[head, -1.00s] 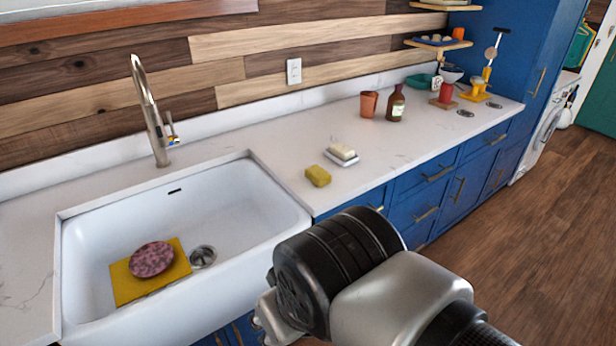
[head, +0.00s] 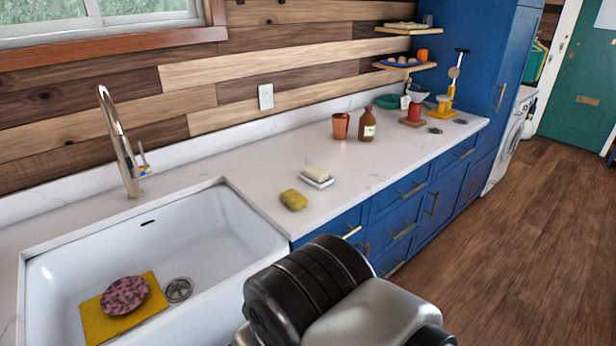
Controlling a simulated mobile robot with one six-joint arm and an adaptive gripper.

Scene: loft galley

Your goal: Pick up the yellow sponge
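The yellow sponge (head: 293,199) lies on the white counter, just right of the sink and close to the counter's front edge. Nothing covers it. A white bar of soap on a small dish (head: 317,181) sits just behind it to the right, apart from it. Part of my arm shows at the bottom of the head view, in front of the counter and below the sponge. My gripper's fingers are not visible.
The white sink (head: 215,226) holds a yellow cloth (head: 96,325) with a speckled pink oval (head: 124,295) on it. A tall faucet (head: 119,143) stands behind. A terracotta cup (head: 340,126) and brown bottle (head: 367,126) stand farther right. Counter around the sponge is mostly clear.

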